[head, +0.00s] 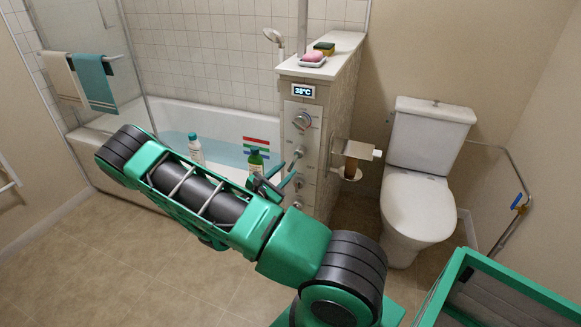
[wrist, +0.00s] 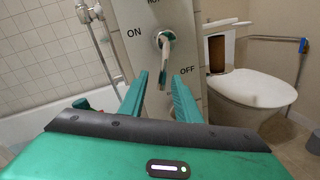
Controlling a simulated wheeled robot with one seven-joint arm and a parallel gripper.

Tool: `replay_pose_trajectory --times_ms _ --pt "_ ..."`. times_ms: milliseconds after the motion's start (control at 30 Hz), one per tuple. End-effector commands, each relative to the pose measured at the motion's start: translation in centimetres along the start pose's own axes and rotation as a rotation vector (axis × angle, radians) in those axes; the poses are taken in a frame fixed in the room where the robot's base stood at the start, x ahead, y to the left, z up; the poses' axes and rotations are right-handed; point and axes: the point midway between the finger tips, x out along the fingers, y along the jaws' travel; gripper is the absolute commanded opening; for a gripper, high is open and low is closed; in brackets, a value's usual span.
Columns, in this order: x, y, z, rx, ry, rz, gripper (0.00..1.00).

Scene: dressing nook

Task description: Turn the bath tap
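The bath tap (wrist: 166,48) is a chrome lever on the front of a tiled panel. In the wrist view it hangs down from its round mount, between the words ON at its left and OFF at its lower right. It also shows small on the panel in the head view (head: 299,152). My gripper (wrist: 160,77) is open, with one green finger on each side below the lever. The lever's lower end shows between the fingertips; I cannot tell whether either finger touches it. In the head view my gripper (head: 281,180) is close to the panel, partly hidden by my arm.
The panel (head: 325,120) carries a dial (head: 302,120), a 38°C display (head: 303,91) and lower knobs. A bathtub (head: 228,148) with bottles is at left. A paper holder (head: 357,150) and toilet (head: 418,205) stand at right. The floor at left is clear.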

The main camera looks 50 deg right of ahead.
Motion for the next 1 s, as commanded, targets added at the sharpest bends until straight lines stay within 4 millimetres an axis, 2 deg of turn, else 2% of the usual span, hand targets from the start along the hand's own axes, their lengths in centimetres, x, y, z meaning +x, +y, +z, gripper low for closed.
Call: replay_pose_trajectory --times_ms 100,300,633,667,767,1000 --pt "1.8 -0.1 0.0 0.0 -0.001 -0.002 0.3" --pt "3.4 -0.1 0.0 0.0 0.0 -0.002 0.3" --pt "3.7 -0.1 0.0 0.0 0.0 -0.001 0.3" --pt "3.7 -0.1 0.0 0.0 0.0 -0.001 0.25" --pt "3.7 -0.1 0.0 0.0 0.0 0.0 0.01" --pt "3.9 -0.1 0.1 -0.006 -0.003 -0.001 0.0"
